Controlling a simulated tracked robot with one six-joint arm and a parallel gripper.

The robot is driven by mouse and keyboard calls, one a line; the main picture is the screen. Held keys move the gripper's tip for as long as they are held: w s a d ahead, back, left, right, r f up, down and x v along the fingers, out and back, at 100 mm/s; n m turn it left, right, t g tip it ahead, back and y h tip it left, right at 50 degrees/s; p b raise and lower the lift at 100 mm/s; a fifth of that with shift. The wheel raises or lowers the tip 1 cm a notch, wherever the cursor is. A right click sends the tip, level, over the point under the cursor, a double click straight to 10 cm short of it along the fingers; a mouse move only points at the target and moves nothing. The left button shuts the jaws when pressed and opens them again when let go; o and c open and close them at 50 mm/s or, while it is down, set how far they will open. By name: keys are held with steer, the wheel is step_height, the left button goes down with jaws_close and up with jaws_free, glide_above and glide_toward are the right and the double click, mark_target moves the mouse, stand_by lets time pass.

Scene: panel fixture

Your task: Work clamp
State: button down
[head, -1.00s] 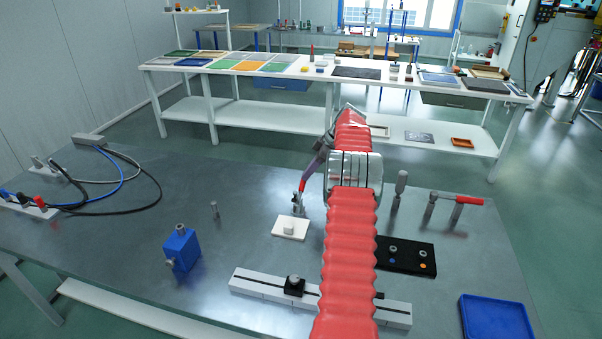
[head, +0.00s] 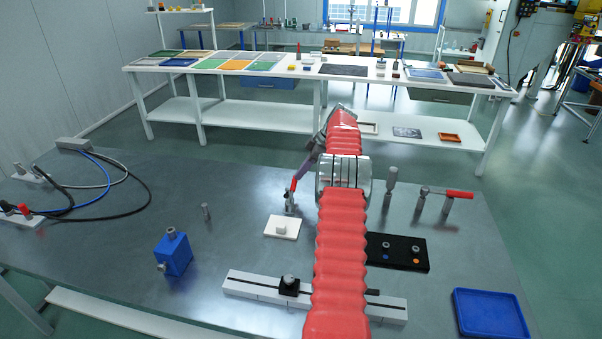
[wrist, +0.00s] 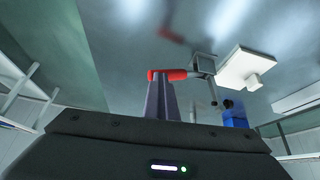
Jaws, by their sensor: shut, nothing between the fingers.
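The clamp (wrist: 204,66) has a red handle and a grey metal body. It stands on the bench beside a white plate (head: 282,227) with a small white block on it. In the head view its red handle (head: 293,186) is raised and slants up toward my gripper (head: 303,172). In the wrist view the red handle (wrist: 168,74) lies across the tips of my gripper (wrist: 160,82). My gripper's fingers are together with nothing between them. The tips are at or very close to the handle; whether they touch I cannot tell. My arm's red sleeve hides part of the bench.
A blue block fixture (head: 173,253) stands left on the bench (head: 120,245). A slotted rail (head: 250,285) lies in front. A black plate (head: 405,262), a red-handled lever (head: 459,194) and a blue tray (head: 492,315) are on the right. Cables (head: 122,207) lie at far left.

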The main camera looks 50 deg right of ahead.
steer(key=shift+s+d+f, duration=0.15)
steer(key=shift+d+f, duration=0.05)
steer(key=shift+f, duration=0.3)
steer(key=v, duration=1.4)
steer(key=shift+w+a+r, duration=0.2)
steer(key=shift+w+r, duration=0.05)
steer(key=shift+r, duration=0.15)
